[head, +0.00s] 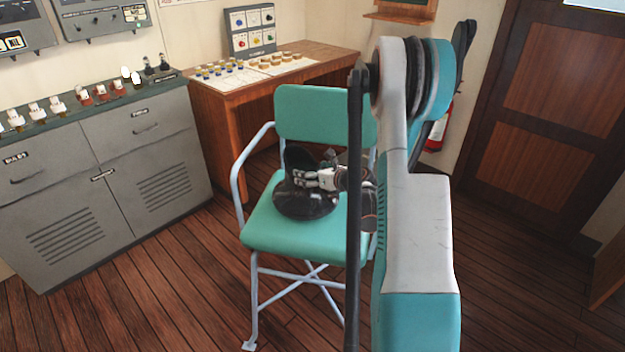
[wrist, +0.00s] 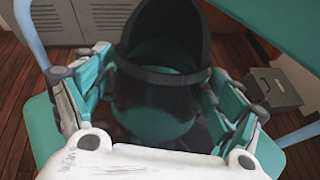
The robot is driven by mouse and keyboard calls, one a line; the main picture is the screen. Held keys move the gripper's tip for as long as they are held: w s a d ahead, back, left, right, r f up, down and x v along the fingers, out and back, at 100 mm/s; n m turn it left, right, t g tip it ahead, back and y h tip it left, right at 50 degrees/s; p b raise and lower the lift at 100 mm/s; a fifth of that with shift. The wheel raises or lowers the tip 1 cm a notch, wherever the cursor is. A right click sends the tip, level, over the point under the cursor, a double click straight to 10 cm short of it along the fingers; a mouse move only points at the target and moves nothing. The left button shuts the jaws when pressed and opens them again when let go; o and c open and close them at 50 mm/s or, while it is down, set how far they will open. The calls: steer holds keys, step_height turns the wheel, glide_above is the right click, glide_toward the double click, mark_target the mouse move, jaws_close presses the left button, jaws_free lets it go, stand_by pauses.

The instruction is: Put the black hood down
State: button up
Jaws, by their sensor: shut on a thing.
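The black hood (head: 303,203) is at the seat of the teal chair (head: 290,238), in front of the backrest. It has a wide rounded lower part and a raised dark part behind. My gripper (head: 322,178) is shut on the hood from the right side in the head view. In the wrist view the hood (wrist: 130,73) lies between the teal fingers of my gripper (wrist: 158,85), its rim arching at the top. I cannot tell whether the hood's underside touches the seat. My arm hides the right part of the chair.
Grey cabinets (head: 100,165) with small levers on top stand to the left. A wooden desk (head: 213,110) with small pieces and a panel is behind the chair. A wooden door (head: 560,100) is at the right. The chair's pale metal armrest (head: 238,170) rises beside the seat.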

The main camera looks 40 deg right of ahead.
steer(key=shift+f, duration=0.65)
steer(key=o, duration=1.7)
steer(key=shift+s+r, duration=0.1)
steer(key=p+v, duration=0.1)
steer(key=v, duration=1.1)
